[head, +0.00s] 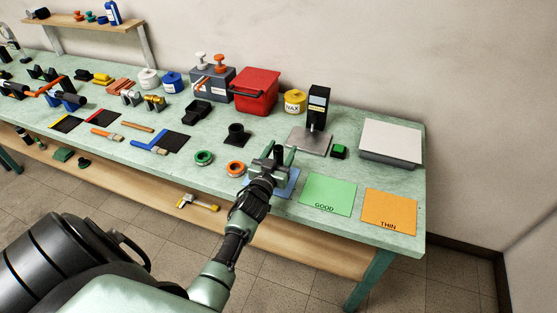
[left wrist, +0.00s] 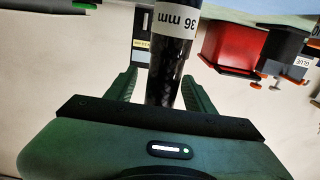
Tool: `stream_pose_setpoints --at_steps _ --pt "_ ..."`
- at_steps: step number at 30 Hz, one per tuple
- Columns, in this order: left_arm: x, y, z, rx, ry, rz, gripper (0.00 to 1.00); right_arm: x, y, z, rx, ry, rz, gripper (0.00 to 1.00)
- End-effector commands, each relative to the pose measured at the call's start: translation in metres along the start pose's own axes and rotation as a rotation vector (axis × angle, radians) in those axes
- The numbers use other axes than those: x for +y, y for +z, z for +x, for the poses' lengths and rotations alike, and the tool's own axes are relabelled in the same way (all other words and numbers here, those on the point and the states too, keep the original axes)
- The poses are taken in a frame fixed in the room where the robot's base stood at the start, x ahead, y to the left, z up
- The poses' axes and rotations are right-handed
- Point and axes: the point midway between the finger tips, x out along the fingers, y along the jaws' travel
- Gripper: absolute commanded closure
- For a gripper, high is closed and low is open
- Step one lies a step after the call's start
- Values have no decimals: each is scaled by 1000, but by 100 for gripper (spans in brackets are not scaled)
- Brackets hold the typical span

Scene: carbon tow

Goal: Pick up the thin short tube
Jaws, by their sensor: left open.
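My left gripper (head: 272,157) is over the blue card (head: 290,187) near the front of the green table, with its fingers pointing away from me. In the left wrist view a dark carbon tube (left wrist: 163,88) with a white "36 mm" label stands between the two open fingers (left wrist: 160,80). The fingers are on either side of it, and I see no clear grip. Its far end runs out of the top of that view. In the head view the fingers largely hide the tube. My right gripper is not in view.
A green GOOD card (head: 328,190) and an orange THIN card (head: 388,208) lie to the right. A green ring (head: 204,157) and an orange ring (head: 235,169) lie to the left. Behind stand a black gauge (head: 317,110) on a grey plate and a white-topped box (head: 391,139).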

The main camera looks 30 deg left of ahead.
Motion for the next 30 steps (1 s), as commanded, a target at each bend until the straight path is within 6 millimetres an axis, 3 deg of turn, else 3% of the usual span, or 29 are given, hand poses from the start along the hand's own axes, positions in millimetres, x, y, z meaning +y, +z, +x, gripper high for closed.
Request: stream_pose_setpoints --at_steps 9,15,25,30 --pt "0 1 7 -1 0 1 46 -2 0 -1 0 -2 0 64" --pt "0 1 7 -1 0 1 100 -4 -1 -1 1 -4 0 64" --pt "0 -2 7 -1 0 2 100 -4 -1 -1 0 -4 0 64" --pt "-2 -16 7 2 -1 5 100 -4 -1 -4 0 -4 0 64"
